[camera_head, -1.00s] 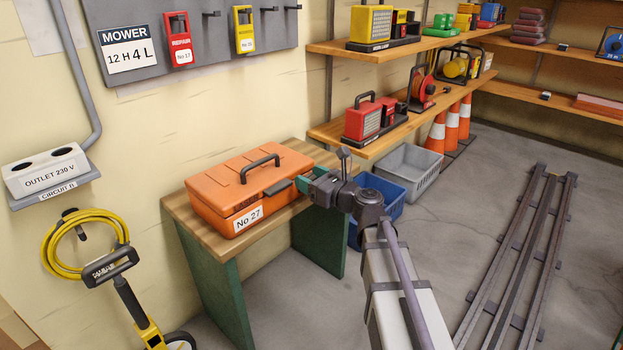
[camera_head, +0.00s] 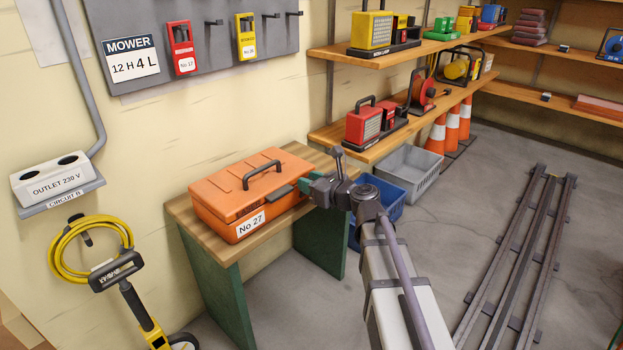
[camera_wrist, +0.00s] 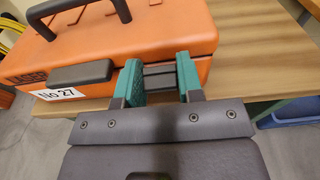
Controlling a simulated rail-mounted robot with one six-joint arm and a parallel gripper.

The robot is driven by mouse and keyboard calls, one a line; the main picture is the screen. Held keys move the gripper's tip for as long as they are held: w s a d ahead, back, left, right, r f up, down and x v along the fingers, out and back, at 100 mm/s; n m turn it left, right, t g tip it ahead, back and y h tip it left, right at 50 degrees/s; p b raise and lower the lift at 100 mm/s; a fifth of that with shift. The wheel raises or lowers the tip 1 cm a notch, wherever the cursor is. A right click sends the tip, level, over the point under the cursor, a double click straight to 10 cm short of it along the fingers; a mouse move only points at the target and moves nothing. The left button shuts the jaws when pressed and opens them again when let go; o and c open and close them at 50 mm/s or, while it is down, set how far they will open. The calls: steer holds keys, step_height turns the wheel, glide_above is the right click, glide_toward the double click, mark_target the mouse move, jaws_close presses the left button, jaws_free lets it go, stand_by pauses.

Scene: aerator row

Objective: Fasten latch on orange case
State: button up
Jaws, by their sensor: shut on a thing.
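The orange case (camera_head: 235,200) stands with its lid down on a small wooden-topped table, its black handle (camera_head: 262,174) on top and a "No 27" label on its front. My gripper (camera_head: 305,187) is at the right part of the case's front. In the wrist view, the green fingers of my gripper (camera_wrist: 161,82) are closed on either side of a dark grey latch (camera_wrist: 158,71) on the case front. A second dark grey latch (camera_wrist: 80,74) lies left of my fingers, apart from them. I cannot tell whether either latch is fully seated.
The table (camera_head: 200,240) has bare wood to the right of the case. Blue (camera_head: 385,205) and grey (camera_head: 412,172) crates stand on the floor beyond my arm. A shelf (camera_head: 360,140) with red lamps is behind. Floor rails (camera_head: 525,260) run at the right.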

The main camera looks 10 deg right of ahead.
steer(key=o, duration=0.9)
steer(key=shift+o, duration=0.2)
steer(key=p+v, duration=0.1)
steer(key=v, duration=1)
